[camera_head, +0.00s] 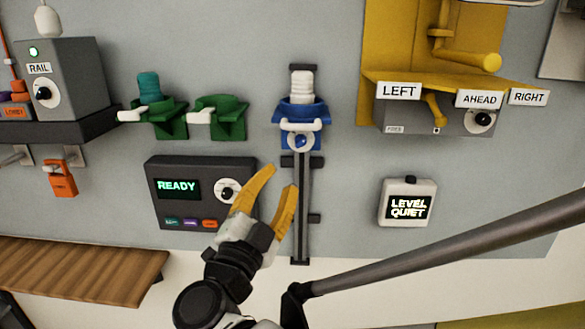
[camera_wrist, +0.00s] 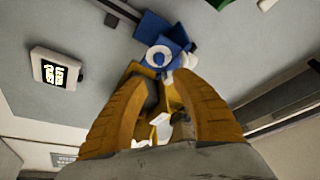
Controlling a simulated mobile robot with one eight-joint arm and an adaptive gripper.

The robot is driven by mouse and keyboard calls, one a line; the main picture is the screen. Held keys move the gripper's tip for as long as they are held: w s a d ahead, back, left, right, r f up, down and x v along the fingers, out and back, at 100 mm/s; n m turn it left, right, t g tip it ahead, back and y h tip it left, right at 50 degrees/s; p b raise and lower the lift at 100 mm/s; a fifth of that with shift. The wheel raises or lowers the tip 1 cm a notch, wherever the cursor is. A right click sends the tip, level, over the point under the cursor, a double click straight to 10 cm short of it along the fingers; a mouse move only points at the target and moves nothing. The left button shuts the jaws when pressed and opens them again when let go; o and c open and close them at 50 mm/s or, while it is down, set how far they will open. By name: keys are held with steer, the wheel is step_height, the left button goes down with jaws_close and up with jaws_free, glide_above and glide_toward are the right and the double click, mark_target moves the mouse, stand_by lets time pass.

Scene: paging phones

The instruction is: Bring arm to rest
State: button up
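My gripper (camera_head: 281,180) has orange fingers that stand apart with nothing seen between them in the head view. It is in front of the wall, right of the grey READY box (camera_head: 199,191) and over the left side of the dark vertical rail (camera_head: 303,215). The blue holder (camera_head: 302,112) on that rail, with a white ribbed piece (camera_head: 302,83) in it, is above the fingertips and apart from them. In the wrist view my gripper (camera_wrist: 160,82) is also open, with the blue holder (camera_wrist: 160,55) beyond the tips and yellow and white parts behind the gap.
Two green holders (camera_head: 163,118) (camera_head: 219,118) are on the wall at upper left, the left one holding a teal piece. A LEVEL QUIET box (camera_head: 407,203) is at right, below a yellow shelf (camera_head: 455,88). A wooden ledge (camera_head: 85,271) juts out at lower left.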

steer(key=s+d+f+n+g+y+b, duration=0.1)
steer(key=d+f+n+g+y+b, duration=0.2)
steer(key=f+n+y+b, duration=0.3)
steer(key=s+d+f+n+g+y+b, duration=0.1)
steer(key=d+f+n+g+y+b, duration=0.1)
steer(key=d+f+n+y+b, duration=0.5)
steer(key=s+d+f+g+h, duration=0.2)
steer(key=s+d+f, duration=0.2)
steer(key=f, duration=0.3)
steer(key=s+d+f+g+h+b, duration=0.1)
steer(key=s+d+f+g+h, duration=0.1)
steer(key=f, duration=0.5)
steer(key=s+d+f+g+h+b, duration=0.1)
steer(key=s+d+f+g+h, duration=0.1)
steer(key=s+d+f+g, duration=0.2)
steer(key=s+d+f, duration=0.3)
steer(key=s, duration=0.1)
steer(key=shift+f, duration=0.3)
